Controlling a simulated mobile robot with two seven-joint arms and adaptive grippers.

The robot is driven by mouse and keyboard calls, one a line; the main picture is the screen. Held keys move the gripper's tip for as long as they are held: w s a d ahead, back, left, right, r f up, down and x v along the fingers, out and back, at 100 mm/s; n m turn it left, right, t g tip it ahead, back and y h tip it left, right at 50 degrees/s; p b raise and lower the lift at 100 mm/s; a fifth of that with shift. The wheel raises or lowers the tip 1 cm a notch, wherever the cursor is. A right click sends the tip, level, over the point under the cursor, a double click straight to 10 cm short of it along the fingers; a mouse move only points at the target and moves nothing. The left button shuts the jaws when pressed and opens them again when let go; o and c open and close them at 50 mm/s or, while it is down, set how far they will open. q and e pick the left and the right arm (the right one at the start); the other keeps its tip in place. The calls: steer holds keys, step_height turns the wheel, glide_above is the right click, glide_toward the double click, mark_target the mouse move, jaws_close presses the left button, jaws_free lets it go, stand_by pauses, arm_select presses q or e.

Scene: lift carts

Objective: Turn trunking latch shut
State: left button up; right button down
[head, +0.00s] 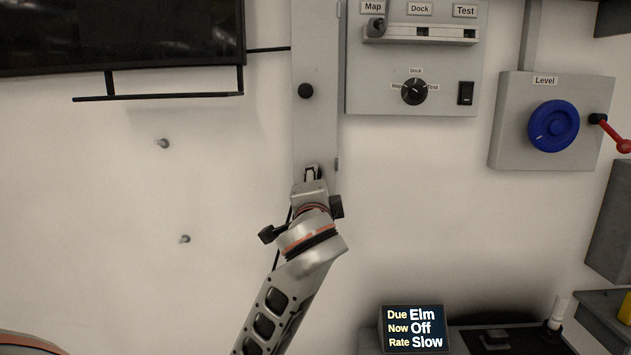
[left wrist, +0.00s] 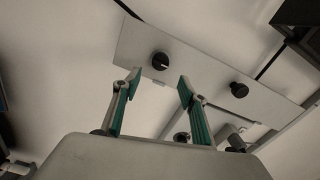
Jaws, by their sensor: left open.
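The trunking (head: 316,60) is a tall, narrow grey cover on the white wall, and it crosses the left wrist view at a slant (left wrist: 205,80). One round black knob (head: 306,91) sits on it above my gripper; a black knob also shows to the right in the left wrist view (left wrist: 239,90). A second black knob with a pale mark (left wrist: 160,61), seemingly the latch, is near the trunking's end; my gripper hides it in the head view. My left gripper (head: 312,172) is at the trunking's lower end. Its open, green-padded fingers (left wrist: 158,80) frame this knob, apparently without touching.
Right of the trunking is a grey panel (head: 365,85) with a selector dial (head: 414,91) and a switch (head: 466,93). Farther right, a box carries a blue wheel (head: 553,126) and red lever (head: 617,137). A display (head: 414,328) stands below. The wall left has two pegs (head: 163,143).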

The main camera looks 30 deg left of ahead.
arm_select(q)
steer(key=v, duration=0.4)
stand_by(0.4)
steer(key=d+f+g+h, duration=0.1)
steer(key=d+f+h, duration=0.3)
steer(key=f, duration=1.2)
steer(key=d+f+g+h, duration=0.1)
steer(key=d+f+h, duration=0.25)
steer(key=f, duration=1.35)
steer(key=s+d+f+n+g+h, duration=0.1)
steer(key=s+d+f+n+h, duration=0.1)
steer(key=s+f, duration=1)
steer(key=s+d+f+n+g+h, duration=0.1)
steer(key=s+d+f+n+h, duration=0.1)
steer(key=s+f, duration=1)
step_height(320, 180, down, 4)
steer(key=shift+s+d+r+n+g, duration=0.25)
steer(key=shift+s+d+n+g, duration=0.25)
steer(key=shift+d, duration=0.75)
steer(key=shift+w, duration=0.1)
